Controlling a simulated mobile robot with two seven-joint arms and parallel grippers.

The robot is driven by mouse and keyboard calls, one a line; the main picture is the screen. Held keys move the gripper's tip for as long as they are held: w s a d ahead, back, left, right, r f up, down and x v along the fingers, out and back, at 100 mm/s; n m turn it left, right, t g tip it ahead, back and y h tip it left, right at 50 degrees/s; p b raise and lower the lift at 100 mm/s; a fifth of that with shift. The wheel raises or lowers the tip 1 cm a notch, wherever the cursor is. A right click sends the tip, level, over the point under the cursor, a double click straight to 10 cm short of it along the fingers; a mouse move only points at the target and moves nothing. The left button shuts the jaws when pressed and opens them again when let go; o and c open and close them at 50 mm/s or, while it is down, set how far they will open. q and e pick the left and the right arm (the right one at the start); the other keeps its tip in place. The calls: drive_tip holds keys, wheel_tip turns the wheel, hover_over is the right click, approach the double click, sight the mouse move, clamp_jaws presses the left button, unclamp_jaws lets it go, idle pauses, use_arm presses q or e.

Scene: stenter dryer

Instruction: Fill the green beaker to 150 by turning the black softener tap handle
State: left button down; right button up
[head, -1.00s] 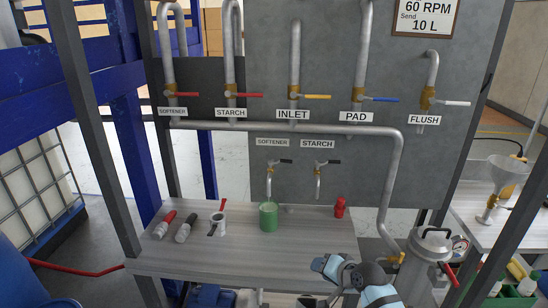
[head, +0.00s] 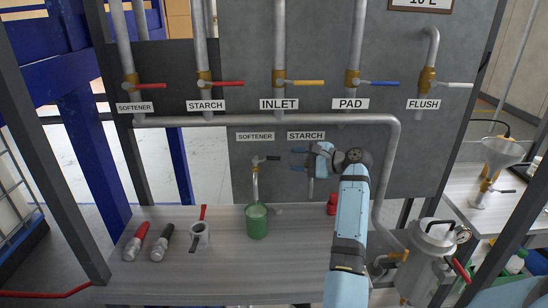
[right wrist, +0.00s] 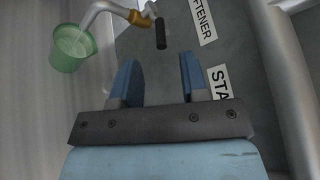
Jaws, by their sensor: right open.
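The green beaker (head: 257,222) stands upright on the table under the softener spout; it also shows in the right wrist view (right wrist: 72,50). Its inside looks pale, and I cannot read a level or the 150 mark. The black softener tap handle (head: 270,157) points right from its brass valve below the small SOFTENER label; it also shows in the right wrist view (right wrist: 161,34). My right gripper (head: 297,159) is open and empty, to the right of this handle and apart from it, in front of the starch tap (head: 311,188), which it partly hides. My left gripper is out of view.
A small red bottle (head: 332,204) is behind my right arm. A metal canister (head: 425,255) stands at right. A grey pipe (head: 230,121) crosses above.

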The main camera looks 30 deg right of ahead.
sight(279, 158)
drive_tip(key=x, duration=0.7)
drive_tip(key=shift+w+a+f+p, duration=0.1)
drive_tip(key=shift+w+a+p, duration=0.05)
drive_tip(key=shift+w+p, duration=0.25)
clamp_jaws()
